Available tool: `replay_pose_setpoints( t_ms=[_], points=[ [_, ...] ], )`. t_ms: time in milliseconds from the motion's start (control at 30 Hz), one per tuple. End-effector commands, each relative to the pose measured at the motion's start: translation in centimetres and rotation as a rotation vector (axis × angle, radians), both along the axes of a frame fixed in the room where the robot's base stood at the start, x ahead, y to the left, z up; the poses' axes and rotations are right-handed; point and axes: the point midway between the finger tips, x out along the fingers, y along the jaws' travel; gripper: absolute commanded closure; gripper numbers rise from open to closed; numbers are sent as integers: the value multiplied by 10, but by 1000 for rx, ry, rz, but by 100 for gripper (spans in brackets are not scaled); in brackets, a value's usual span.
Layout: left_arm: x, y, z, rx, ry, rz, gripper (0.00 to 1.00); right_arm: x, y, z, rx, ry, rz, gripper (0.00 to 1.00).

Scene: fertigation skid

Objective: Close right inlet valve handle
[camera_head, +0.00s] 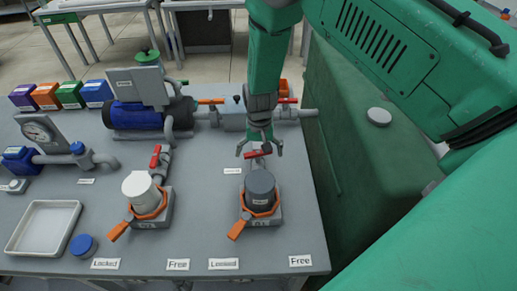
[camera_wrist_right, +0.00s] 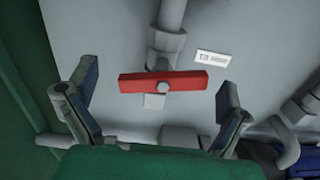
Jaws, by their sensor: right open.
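The right inlet valve handle (camera_head: 256,154) is a short red bar on a grey pipe behind the dark-capped filter housing on the right. In the right wrist view the red handle (camera_wrist_right: 185,79) lies crosswise to the pipe, with a bolt at its middle. My right gripper (camera_head: 260,148) comes down from above over the handle, its fingers spread. In the wrist view its two fingers stand on either side of the handle, with nothing held. Whether a finger touches the bar I cannot tell. My left gripper is not in view.
The dark-capped housing (camera_head: 260,187) has an orange lever. A white-capped housing (camera_head: 140,188) with another red handle (camera_head: 155,156) stands left. A blue pump (camera_head: 140,113), a white tray (camera_head: 44,228) and coloured boxes (camera_head: 70,94) occupy the left. A green tank (camera_head: 352,175) stands right of the table.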

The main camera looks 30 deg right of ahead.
Motion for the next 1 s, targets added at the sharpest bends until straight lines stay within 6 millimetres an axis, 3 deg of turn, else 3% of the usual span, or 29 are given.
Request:
replay_pose_setpoints(
  t_ms=[367, 800, 1000],
  points=[
    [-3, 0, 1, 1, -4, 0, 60, 4, -2, 9, 0, -9, 1, 2],
    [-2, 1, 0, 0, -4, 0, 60, 5, 2, 94, -3, -5, 1, 2],
    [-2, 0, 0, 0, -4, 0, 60, 4, 2, 115, -2, -2, 1, 2]
  ],
)
